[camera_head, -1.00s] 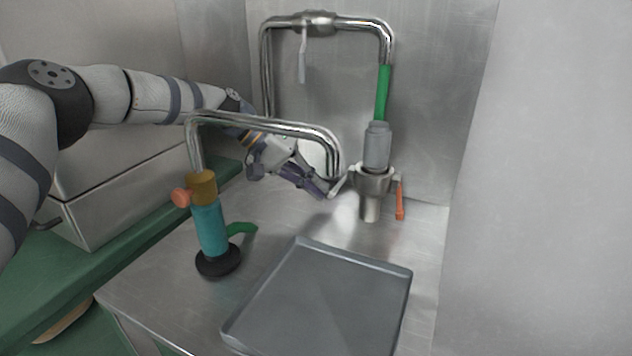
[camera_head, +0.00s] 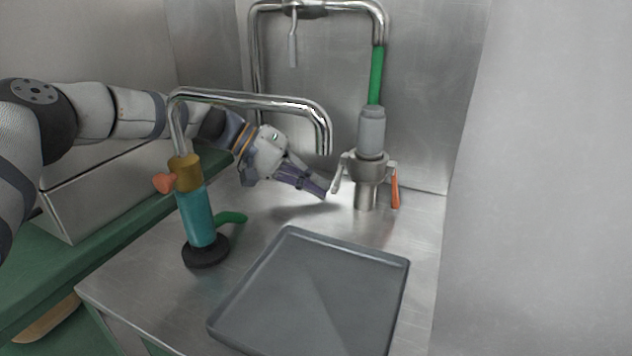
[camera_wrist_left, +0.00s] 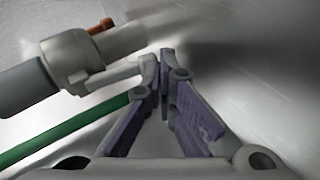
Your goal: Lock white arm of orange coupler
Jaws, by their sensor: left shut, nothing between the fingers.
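The metal coupler (camera_head: 368,168) stands upright at the back right, with a grey fitting and green hose above it. Its white arm (camera_head: 340,174) hangs steeply down on the left side, its lower end tilted slightly outward. Its orange arm (camera_head: 395,188) hangs down on the right. My left gripper (camera_head: 325,193) is shut and empty, its tips just left of the white arm's lower end. In the left wrist view the white arm (camera_wrist_left: 115,76) reaches from the coupler (camera_wrist_left: 75,58) towards my shut fingertips (camera_wrist_left: 163,60); contact is hard to confirm. My right gripper is out of view.
A curved metal pipe (camera_head: 258,101) rises from a teal cylinder (camera_head: 200,217) and arches in front of my left arm. A grey tray (camera_head: 310,295) lies at the front. Bare metal counter (camera_head: 275,212) lies between. A metal wall (camera_head: 420,100) stands close behind the coupler.

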